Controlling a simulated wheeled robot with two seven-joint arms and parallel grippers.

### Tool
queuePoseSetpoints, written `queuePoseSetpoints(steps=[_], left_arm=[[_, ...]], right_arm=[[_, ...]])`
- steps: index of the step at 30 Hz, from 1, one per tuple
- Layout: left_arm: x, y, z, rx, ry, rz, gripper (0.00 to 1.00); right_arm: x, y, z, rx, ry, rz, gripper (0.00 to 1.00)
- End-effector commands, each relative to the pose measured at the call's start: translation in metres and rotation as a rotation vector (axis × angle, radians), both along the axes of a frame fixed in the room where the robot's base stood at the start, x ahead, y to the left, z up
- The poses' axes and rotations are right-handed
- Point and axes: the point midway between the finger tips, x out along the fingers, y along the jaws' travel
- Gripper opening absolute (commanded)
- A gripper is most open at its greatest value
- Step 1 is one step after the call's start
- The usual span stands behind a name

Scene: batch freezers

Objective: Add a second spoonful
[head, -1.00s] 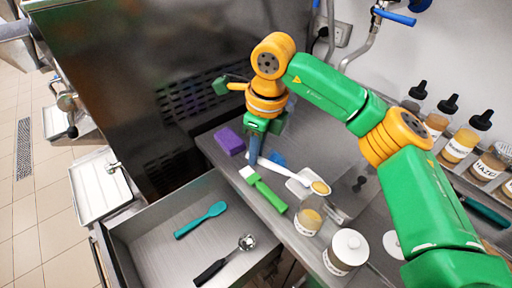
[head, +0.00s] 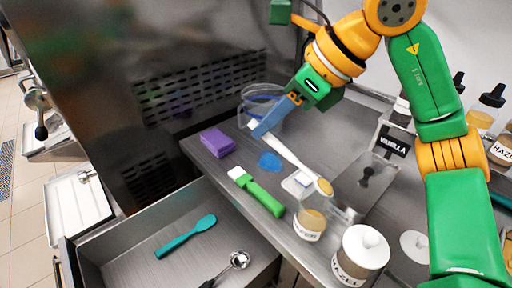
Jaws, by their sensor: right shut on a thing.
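My right gripper (head: 264,127) is shut on the handle of a white spoon (head: 291,156). The spoon slants down to the right, and its bowl holds tan powder (head: 324,187). The bowl appears above the counter, just right of a small white square dish or scale (head: 298,182); its exact height is hard to tell. An open glass jar of tan powder (head: 310,223) with a white label stands in front of the bowl. My left gripper is not in view.
A purple sponge (head: 217,142), blue patch (head: 269,163) and green brush (head: 262,194) lie on the counter (head: 345,195). A white-lidded jar (head: 360,254) stands in front, a loose lid (head: 414,247) right. The open drawer (head: 145,236) holds a teal spatula (head: 186,236) and a scoop (head: 238,260).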

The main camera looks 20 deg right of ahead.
Motion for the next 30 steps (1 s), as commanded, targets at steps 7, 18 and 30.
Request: queuePoseSetpoints(steps=[7,18,30], left_arm=[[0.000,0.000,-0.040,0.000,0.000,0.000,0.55],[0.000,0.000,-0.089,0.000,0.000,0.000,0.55],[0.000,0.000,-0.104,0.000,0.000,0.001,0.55]], right_arm=[[-0.018,-0.020,0.015,0.168,-0.155,-0.002,0.00],[-0.046,-0.051,0.031,0.393,-0.360,-0.002,0.00],[-0.060,-0.066,0.045,0.495,-0.453,0.001,0.00]])
